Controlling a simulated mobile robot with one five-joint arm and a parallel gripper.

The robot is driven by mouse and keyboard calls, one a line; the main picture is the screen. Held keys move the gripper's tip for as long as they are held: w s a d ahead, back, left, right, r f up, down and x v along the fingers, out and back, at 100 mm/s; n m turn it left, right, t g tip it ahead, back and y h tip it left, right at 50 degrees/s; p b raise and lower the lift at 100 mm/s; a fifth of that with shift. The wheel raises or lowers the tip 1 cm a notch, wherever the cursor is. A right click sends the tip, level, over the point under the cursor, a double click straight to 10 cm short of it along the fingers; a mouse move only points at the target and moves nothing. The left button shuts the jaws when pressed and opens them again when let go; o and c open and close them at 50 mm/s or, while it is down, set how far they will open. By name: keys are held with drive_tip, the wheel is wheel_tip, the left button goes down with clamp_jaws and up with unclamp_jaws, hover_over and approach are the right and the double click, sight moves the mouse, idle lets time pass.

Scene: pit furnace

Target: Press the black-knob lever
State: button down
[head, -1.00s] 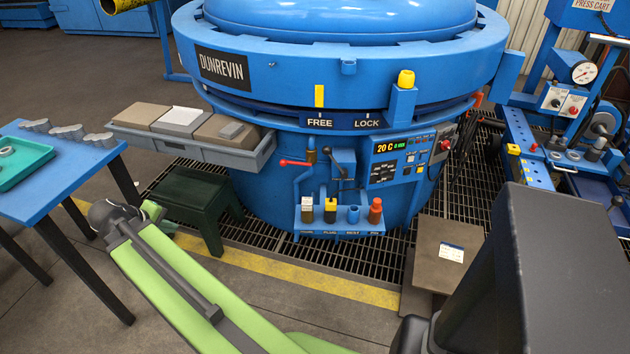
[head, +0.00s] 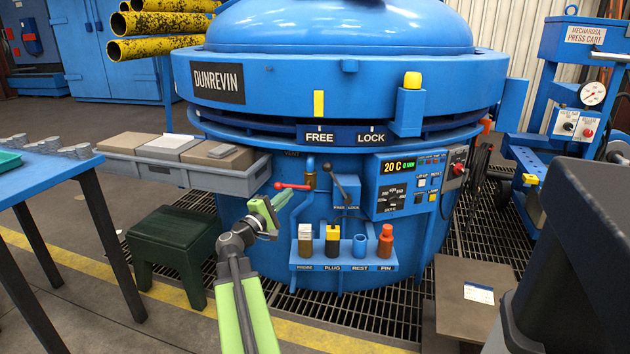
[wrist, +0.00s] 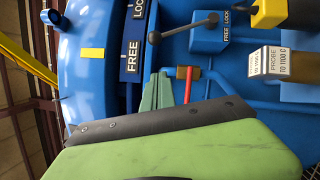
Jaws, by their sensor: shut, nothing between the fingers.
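The black-knob lever (head: 338,185) stands on a small blue box marked FREE LOCK on the furnace front, leaning up and to the left in the head view. In the wrist view, its round black knob (wrist: 154,37) and rod run to the same box. My gripper (head: 272,207) is shut and empty, to the left of and below the lever, apart from it. In the wrist view my green fingers (wrist: 157,92) lie close together, with clear space between their tips and the knob.
A red-handled valve (head: 292,187) is close to my gripper, between it and the lever; in the wrist view its red bar (wrist: 185,85) is beside my fingers. A tool shelf (head: 345,266) sits below. A control panel (head: 410,185) is right of the lever. A green stool (head: 175,240) stands left.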

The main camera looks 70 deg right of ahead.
drive_tip(key=s+p+x, duration=0.2)
drive_tip(key=x, duration=1)
drive_tip(key=shift+s+r+p, duration=0.35)
drive_tip(key=shift+r, duration=0.1)
